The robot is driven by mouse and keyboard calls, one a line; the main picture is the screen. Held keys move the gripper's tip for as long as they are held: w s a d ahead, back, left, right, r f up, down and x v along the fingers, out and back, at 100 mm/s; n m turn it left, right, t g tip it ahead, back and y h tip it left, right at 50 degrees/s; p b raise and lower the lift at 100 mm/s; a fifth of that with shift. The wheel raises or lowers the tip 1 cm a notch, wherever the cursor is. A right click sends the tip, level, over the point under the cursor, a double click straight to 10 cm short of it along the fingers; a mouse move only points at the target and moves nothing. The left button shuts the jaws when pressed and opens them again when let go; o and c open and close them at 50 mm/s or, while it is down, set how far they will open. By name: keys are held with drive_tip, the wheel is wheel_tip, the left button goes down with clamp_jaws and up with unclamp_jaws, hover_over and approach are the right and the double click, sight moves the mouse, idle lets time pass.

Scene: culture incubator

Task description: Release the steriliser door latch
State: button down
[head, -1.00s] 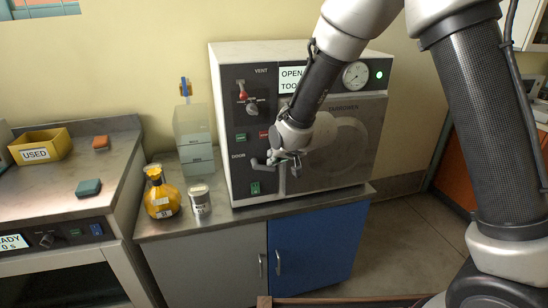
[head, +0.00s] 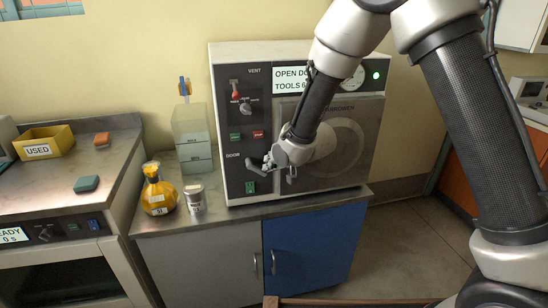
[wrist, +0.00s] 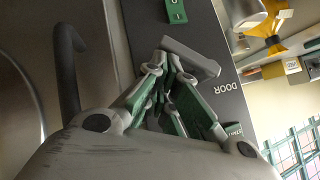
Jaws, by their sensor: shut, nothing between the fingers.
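The steriliser (head: 300,55) is a pale cabinet with a dark control panel on its left and a closed grey door (head: 365,125) on its right. The door latch, a grey lever (head: 253,165), sits beside the DOOR label low on the panel. My gripper (head: 268,161) is shut and empty at the lever's right end. In the wrist view the lever (wrist: 192,57) crosses just beyond my green-padded fingertips (wrist: 170,72); I cannot tell whether they touch it. A curved grey door handle (wrist: 67,75) stands to the left, clear of the fingers. My wrist hides part of the door.
A green lamp (head: 376,75) is lit. Floor at right is open.

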sight(265, 173)
drive_tip(key=shift+s+a+f, duration=0.1)
drive_tip(key=shift+a+f, duration=0.15)
drive_tip(key=shift+f, duration=0.6)
drive_tip(key=shift+s+a+f, duration=0.1)
drive_tip(key=shift+a+f, duration=0.15)
drive_tip(key=shift+f, duration=0.55)
drive_tip(key=shift+a+f, duration=0.25)
drive_tip(key=shift+f, duration=0.6)
drive_tip(key=shift+a, duration=0.1)
drive_tip(key=shift+r, duration=0.1)
drive_tip(key=shift+r, duration=0.65)
drive_tip(key=shift+s, duration=0.1)
